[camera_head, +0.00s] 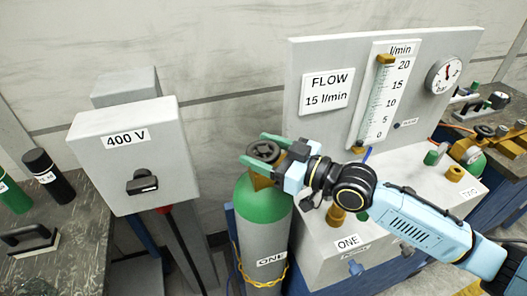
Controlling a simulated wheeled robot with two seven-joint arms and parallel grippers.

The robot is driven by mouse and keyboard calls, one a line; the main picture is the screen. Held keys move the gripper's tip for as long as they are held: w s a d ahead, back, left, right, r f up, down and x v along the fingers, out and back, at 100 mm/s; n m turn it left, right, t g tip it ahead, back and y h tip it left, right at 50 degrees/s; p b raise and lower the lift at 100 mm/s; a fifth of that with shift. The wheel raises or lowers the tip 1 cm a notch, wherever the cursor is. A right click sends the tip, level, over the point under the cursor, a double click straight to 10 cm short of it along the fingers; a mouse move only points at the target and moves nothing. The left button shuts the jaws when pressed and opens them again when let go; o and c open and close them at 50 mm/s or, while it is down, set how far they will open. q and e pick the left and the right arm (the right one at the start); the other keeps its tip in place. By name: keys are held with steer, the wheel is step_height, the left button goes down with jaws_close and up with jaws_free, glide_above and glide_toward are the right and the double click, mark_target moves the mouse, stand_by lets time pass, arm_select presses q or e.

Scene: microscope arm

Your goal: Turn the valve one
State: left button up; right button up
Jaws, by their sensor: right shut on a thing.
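Valve one is a dark round handwheel (264,151) on a brass neck at the top of a green and grey gas cylinder (264,205) labelled ONE, in the head view. My right gripper (262,150) reaches in from the right, its green-tipped fingers on both sides of the handwheel, shut on it. The handwheel's right side is partly hidden by the gripper. My left gripper is not in view.
A grey 400 V switch box (165,155) stands left of the cylinder. A panel with a flow tube (385,95), a FLOW 15 l/min sign (326,91) and a gauge (445,74) rises behind my right arm. A yellow chain (262,283) loops round the cylinder.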

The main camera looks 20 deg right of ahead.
steer(key=o, duration=1)
steer(key=shift+d, duration=0.1)
steer(key=shift+s+d, duration=0.2)
steer(key=shift+s, duration=0.1)
steer(key=v, duration=1.2)
steer(key=shift+s+d, duration=0.2)
steer(key=shift+b, duration=0.3)
